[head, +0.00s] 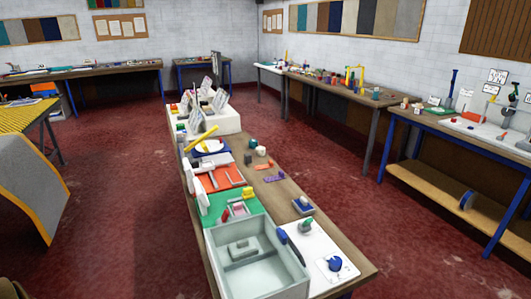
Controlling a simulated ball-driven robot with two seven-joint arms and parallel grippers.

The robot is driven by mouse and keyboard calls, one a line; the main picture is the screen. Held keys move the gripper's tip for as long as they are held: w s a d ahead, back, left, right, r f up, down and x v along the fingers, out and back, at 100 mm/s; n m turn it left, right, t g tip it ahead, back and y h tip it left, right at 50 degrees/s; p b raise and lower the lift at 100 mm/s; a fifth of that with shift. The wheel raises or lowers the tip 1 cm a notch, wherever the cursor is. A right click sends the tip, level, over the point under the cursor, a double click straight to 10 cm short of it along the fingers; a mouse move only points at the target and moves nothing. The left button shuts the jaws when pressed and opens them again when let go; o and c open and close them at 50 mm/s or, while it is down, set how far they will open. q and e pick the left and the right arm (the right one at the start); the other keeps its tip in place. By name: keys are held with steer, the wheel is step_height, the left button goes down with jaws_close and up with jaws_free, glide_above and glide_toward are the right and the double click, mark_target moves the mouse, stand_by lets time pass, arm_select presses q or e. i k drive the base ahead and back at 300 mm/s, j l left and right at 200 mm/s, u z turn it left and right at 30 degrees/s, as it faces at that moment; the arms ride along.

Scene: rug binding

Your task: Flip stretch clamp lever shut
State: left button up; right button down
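No stretch clamp can be made out for certain. The long wooden bench (290,190) in front of me carries many small items. A red and pink device (238,208) sits on a green mat (214,205), too small to tell whether it has a lever. A dark blue curved handle (291,243) lies at the right rim of a pale open bin (272,272). A grey block-like fitting (243,249) is inside the bin. Neither of my grippers is in view.
An orange mat (222,180) and a white box with cards (222,120) stand farther along the bench. A white board with a blue round item (335,263) lies at its near right. A blue-framed bench (420,121) stands at right. Red floor (115,230) is open at left.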

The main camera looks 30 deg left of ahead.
mark_target(225, 217)
steer(key=i+l+u, duration=0.15)
steer(key=u, duration=0.3)
steer(key=i+l+u, duration=0.2)
steer(key=u, duration=0.3)
steer(key=i+l+u, duration=0.15)
steer(key=u, duration=0.3)
steer(key=l+u, duration=0.45)
steer(key=i+l+u, duration=0.1)
steer(key=l+u, duration=0.15)
steer(key=u, duration=0.25)
steer(key=l+u, duration=0.3)
steer(key=u, duration=0.15)
